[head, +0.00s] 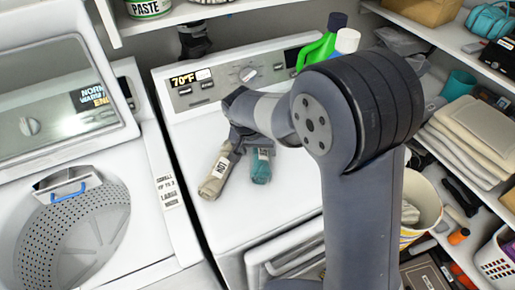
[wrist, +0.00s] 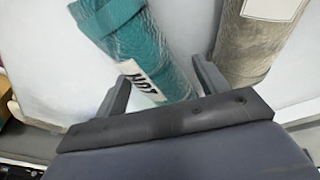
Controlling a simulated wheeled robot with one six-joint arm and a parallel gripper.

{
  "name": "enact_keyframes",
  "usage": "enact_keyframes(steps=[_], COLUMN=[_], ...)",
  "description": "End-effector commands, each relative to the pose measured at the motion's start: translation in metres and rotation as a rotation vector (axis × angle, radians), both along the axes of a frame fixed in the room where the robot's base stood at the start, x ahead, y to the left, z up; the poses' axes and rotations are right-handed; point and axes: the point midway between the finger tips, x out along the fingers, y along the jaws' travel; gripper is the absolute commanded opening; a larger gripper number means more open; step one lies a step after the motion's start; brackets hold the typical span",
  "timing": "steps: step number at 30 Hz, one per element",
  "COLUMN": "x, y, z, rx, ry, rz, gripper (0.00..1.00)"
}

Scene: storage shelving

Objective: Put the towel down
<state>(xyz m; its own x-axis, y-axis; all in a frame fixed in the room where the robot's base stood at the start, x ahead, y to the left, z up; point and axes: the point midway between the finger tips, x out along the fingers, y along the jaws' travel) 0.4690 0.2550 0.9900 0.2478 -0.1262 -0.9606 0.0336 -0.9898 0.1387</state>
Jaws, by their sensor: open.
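A teal rolled towel (head: 261,167) with a white label lies on the white top of the dryer. A beige rolled towel (head: 214,177), also labelled, lies to its left with a small gap between them. My gripper (head: 246,143) is at the far ends of the rolls. In the wrist view my gripper (wrist: 164,62) is open, its two fingers apart. The near end of the teal towel (wrist: 120,25) shows between the fingers, not clamped. The beige towel (wrist: 250,40) is to the right of the right finger.
An open washer drum (head: 75,235) is at the left. Shelves with folded cloths (head: 470,135) are at the right. The dryer top in front of the rolls is clear.

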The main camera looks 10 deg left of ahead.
Motion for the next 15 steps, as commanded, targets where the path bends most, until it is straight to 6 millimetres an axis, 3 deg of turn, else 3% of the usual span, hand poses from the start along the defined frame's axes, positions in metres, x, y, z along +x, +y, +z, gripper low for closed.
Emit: enact_keyframes(steps=[5,15], x=[-0.004,-0.021], y=[0.003,0.011], z=[0.024,0.09], rx=[0.002,0.002], ry=[-0.002,-0.002], rz=[0.002,0.001], gripper=[0.69,0.69])
